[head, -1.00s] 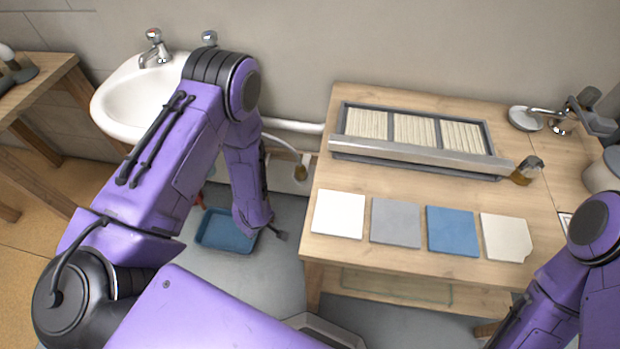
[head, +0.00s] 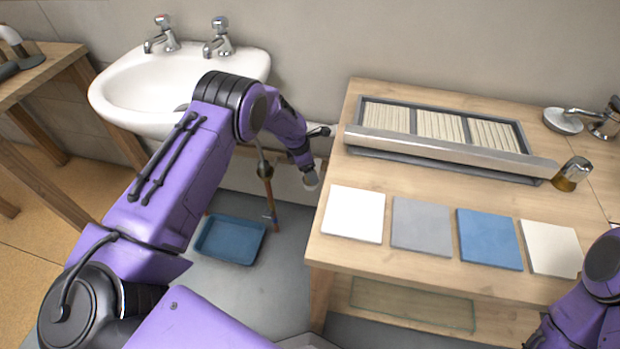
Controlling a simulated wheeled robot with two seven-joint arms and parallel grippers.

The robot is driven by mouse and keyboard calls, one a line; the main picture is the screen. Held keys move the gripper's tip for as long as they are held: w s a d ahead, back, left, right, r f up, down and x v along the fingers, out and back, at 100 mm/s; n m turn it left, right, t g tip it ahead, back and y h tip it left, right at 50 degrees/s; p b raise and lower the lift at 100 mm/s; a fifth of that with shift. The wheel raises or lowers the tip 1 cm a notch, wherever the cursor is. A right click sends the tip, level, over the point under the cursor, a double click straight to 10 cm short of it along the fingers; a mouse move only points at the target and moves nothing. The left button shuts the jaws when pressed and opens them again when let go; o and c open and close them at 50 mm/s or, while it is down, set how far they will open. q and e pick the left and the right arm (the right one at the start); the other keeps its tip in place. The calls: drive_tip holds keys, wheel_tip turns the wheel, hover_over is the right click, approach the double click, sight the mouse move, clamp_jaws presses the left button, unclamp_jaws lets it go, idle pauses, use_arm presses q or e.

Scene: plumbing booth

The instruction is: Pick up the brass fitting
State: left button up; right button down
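A small amber or brass-coloured piece with a silvery top (head: 571,174) stands on the bench right of the metal-edged tray; I cannot tell which is the task's fitting. My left gripper (head: 311,181) points down between the basin and the bench's left edge. It is small and partly hidden by its wrist, so its fingers and anything between them cannot be made out. My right arm shows at the lower right, its gripper outside the picture.
The white basin (head: 150,125) with two taps is at the upper left. A blue tray (head: 230,240) lies on the floor. The wooden bench (head: 335,250) carries several flat tiles and a tray (head: 440,148) of pale strips. Floor below my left gripper looks clear.

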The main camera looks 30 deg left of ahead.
use_arm(q)
drive_tip(key=shift+x, duration=1.1)
drive_tip(key=c, duration=1.2)
